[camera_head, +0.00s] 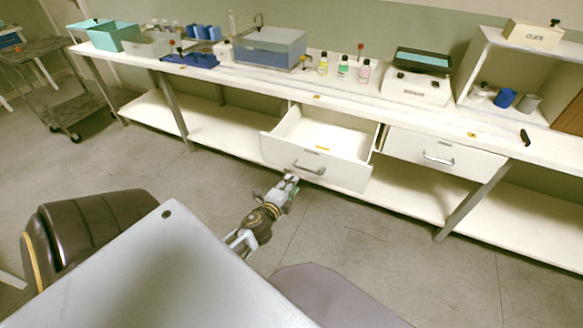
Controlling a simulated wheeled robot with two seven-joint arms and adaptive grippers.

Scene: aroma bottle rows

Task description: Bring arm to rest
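My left arm (258,222) reaches forward from under my body, and my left gripper (291,179) is just in front of the open drawer (285,150), a little below and left of its handle (309,169). I cannot tell whether it touches the drawer front. Its fingers are too small to tell whether they are open or shut, and no held object shows. My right gripper is not in view.
Three small bottles, yellow (323,64), green (343,67) and pink (364,71), stand on the white bench (290,84) beside a scale (417,86). A second drawer (440,155) is shut. A grey cart (60,85) stands at left.

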